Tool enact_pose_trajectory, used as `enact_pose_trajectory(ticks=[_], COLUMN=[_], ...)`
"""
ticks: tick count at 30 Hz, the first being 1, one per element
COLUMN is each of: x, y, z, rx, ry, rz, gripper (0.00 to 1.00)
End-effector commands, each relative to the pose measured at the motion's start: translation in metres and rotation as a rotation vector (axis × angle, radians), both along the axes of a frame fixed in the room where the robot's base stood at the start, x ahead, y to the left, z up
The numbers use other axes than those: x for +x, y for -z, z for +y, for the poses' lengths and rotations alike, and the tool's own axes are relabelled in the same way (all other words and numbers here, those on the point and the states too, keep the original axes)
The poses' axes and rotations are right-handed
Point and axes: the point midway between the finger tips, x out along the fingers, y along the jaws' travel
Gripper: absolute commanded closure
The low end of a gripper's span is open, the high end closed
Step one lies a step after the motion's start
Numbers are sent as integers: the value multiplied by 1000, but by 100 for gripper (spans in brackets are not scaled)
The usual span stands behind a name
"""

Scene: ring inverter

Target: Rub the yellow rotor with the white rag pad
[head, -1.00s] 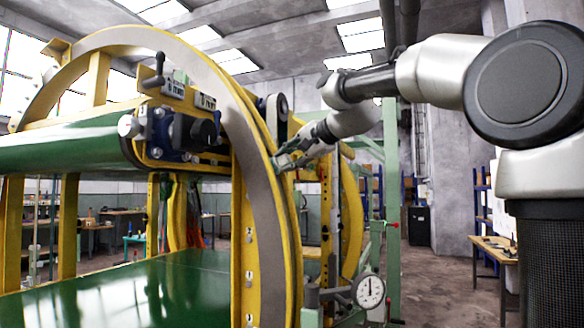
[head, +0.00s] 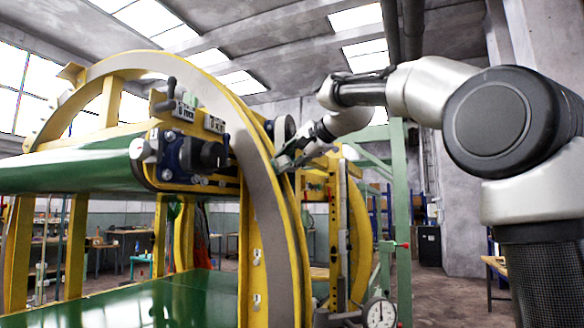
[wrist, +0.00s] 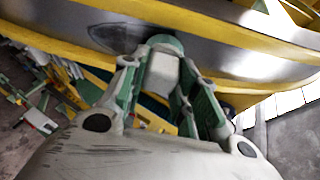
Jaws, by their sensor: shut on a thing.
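The yellow rotor (head: 262,190) is a large upright ring with a grey outer band and yellow edges. In the wrist view its curved band (wrist: 225,58) crosses the top, with a dark smudge (wrist: 118,38) left of the fingertips. My gripper (head: 284,162) is at the right side of the rotor's rim. In the wrist view my gripper (wrist: 158,72) is shut on the white rag pad (wrist: 161,72), which sits between its green and grey fingers. The pad's far end overlaps the band; I cannot tell whether it touches.
A green belt (head: 75,165) runs through the ring, with a clamp block (head: 185,155) beside it. A green post (head: 399,220) and a dial gauge (head: 380,314) stand right of the ring. A bench (head: 496,268) is at the far right.

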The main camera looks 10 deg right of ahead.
Motion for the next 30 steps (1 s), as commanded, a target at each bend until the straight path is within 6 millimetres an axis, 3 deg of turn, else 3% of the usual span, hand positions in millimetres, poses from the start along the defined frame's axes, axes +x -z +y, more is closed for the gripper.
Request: enact_pose_trajectory(ticks=[6, 13, 24, 30], x=[4, 5, 0, -1], y=[-16, -15, 16, 24], z=[4, 7, -1, -2], rx=[-1, 0, -1, -2], ry=[0, 0, 0, -2], rz=[0, 0, 4, 6], gripper=[89, 89, 89, 89])
